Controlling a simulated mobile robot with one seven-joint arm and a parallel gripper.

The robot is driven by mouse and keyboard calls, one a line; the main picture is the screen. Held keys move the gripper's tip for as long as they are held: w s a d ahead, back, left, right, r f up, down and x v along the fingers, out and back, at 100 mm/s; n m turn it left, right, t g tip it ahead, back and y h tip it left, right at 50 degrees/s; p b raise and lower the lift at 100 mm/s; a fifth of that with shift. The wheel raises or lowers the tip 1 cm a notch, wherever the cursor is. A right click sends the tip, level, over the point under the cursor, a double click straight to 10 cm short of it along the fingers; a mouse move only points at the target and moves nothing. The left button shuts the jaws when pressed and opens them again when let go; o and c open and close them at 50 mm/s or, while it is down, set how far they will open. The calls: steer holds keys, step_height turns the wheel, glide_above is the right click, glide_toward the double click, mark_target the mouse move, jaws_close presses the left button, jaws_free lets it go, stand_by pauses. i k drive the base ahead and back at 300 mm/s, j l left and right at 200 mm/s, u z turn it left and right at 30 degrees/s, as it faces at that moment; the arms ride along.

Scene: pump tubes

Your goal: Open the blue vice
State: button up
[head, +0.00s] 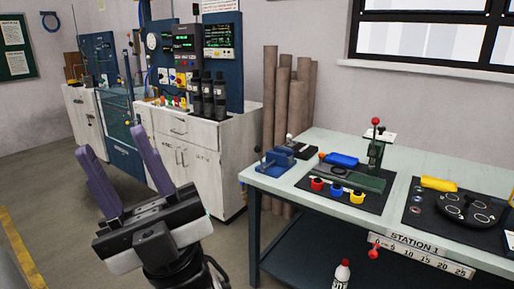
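The blue vice (276,161) stands at the left end of the pale green workbench (317,145), near its front left corner. It has a small ball-ended handle at its left side. Whether its jaws are open or shut is too small to tell. My gripper (112,152) is at the lower left, with two purple fingers spread apart and nothing between them. It is in front of the white cabinets, to the left of the vice and well apart from it.
A dark mat (338,185) on the bench holds red, yellow and blue cups and a green press (374,160). A second mat (440,222) holds a black round fixture. Brown tubes (283,105) stand behind the bench. Floor shows between cabinets and bench.

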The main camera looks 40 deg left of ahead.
mark_target(257, 149)
steer(key=i+j, duration=0.1)
steer(key=j, duration=0.3)
steer(key=i+j, duration=0.15)
steer(key=j, duration=0.25)
steer(key=i+j, duration=0.1)
steer(key=j, duration=0.3)
steer(key=i+j, duration=0.15)
steer(key=j, duration=0.25)
steer(key=k+u, duration=0.05)
